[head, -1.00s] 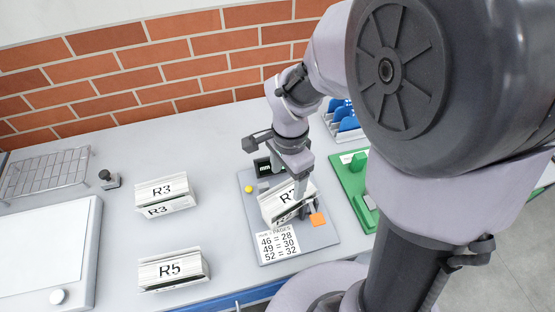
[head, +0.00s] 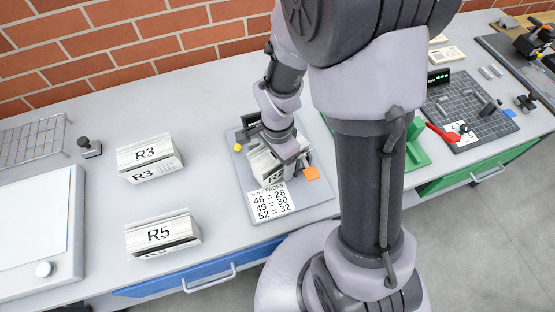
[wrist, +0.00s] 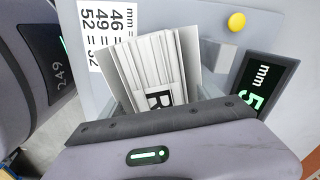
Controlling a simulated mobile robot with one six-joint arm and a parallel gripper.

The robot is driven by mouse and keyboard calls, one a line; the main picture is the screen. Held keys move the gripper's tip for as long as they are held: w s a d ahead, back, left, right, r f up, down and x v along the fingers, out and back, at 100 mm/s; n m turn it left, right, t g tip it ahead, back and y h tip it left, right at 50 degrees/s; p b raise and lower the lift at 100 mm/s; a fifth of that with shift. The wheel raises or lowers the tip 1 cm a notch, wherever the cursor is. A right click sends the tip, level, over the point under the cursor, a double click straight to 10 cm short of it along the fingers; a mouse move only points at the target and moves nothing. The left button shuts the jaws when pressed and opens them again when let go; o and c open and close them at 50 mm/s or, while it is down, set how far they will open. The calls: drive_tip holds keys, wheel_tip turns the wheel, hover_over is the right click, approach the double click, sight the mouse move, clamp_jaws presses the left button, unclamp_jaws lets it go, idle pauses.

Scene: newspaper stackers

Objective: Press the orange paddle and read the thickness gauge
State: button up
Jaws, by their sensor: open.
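The orange paddle (head: 311,173) lies at the right side of the grey thickness gauge's plate (head: 310,211). A newspaper stack (head: 265,168) stands on the gauge, its label partly covered. My gripper (head: 300,166) is open and low over the stack, close to the paddle; contact cannot be told. In the wrist view the stack (wrist: 152,62) fans upward behind my gripper, and the fingertips are hidden. A card (head: 271,201) lists 46 = 28, 49 = 30, 52 = 32.
Stacks R3 (head: 150,157) and R5 (head: 162,234) stand to the left on the bench. A yellow button (head: 238,148) sits at the gauge's left edge. A white board (head: 35,225) and wire rack (head: 32,140) are farther left. A green fixture (head: 416,150) and gridded mat (head: 470,115) lie right.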

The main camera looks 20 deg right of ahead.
clamp_jaws()
unclamp_jaws()
wheel_tip(320, 180, up, 18)
drive_tip(key=p, duration=0.6)
drive_tip(key=shift+f, duration=0.25)
